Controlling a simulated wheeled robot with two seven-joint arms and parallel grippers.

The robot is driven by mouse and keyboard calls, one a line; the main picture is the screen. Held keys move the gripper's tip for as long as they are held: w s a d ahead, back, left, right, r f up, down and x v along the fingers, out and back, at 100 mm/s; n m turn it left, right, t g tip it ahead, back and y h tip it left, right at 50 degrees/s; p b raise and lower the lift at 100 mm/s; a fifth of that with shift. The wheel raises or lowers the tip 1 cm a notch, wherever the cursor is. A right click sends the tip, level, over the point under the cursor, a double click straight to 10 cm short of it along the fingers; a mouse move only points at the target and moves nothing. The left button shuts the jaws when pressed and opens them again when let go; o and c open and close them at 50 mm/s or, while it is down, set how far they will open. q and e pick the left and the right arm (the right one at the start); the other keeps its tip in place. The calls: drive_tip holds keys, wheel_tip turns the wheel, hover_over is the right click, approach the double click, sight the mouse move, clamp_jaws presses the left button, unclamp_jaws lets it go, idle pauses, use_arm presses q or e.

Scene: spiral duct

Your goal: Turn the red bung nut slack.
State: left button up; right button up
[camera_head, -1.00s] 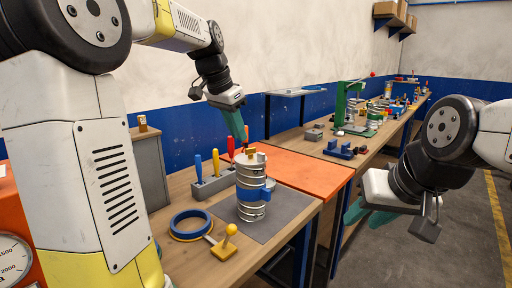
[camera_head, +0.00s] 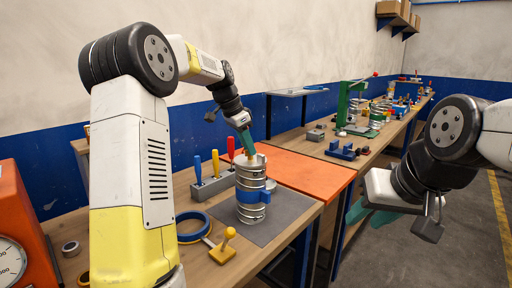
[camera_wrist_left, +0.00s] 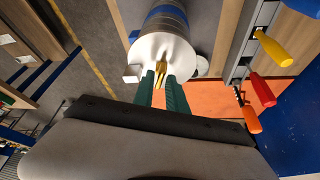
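A silver ribbed duct (camera_head: 250,205) with a blue band stands upright on a grey mat on the bench. In the left wrist view its pale round top (camera_wrist_left: 150,50) carries a brass-coloured fitting (camera_wrist_left: 161,70). I see no clearly red nut on it. My left gripper (camera_head: 248,152) points down at the duct's top. In the left wrist view its two green fingers (camera_wrist_left: 162,84) stand a little apart, with the brass fitting between or just beyond their tips. I cannot tell whether they touch it. My right gripper (camera_head: 370,214) is open and empty, away from the bench at the right.
An orange mat (camera_head: 300,172) lies clear to the right. A gauge box (camera_head: 15,225) is at far left.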

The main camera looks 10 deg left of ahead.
use_arm(q)
drive_tip(key=shift+f, duration=0.1)
clamp_jaws()
drive_tip(key=shift+n, duration=0.3)
drive_tip(key=n+t+y, duration=0.1)
drive_tip(key=n, duration=0.2)
drive_tip(key=shift+s+d, duration=0.1)
drive_tip(key=shift+d, duration=0.1)
drive_tip(key=n, duration=0.2)
drive_tip(key=n+y, duration=0.1)
drive_tip(key=n, duration=0.1)
drive_tip(key=shift+t+y, duration=0.3)
idle(0.8)
unclamp_jaws()
